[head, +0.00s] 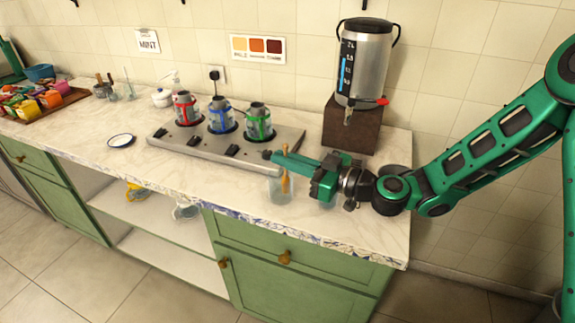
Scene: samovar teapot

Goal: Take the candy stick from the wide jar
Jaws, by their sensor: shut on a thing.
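The candy stick (285,184) is a thin orange-brown upright stick. Its lower part shows inside a clear glass jar (279,196) near the counter's front edge. My green gripper (284,162) reaches in from the right, level above the jar, and is shut on the candy stick near its top. The fingers hide part of the stick's upper end and the jar's rim. Whether the stick's foot touches the jar's bottom is too small to tell. Another clear glass shape stands under my wrist, mostly hidden.
A grey burner plate (190,148) with three small metal pots is just behind and left of the jar. A metal samovar (367,62) stands on a brown block (350,128) behind my gripper. A small lid or saucer (122,141) lies left. The front left counter is clear.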

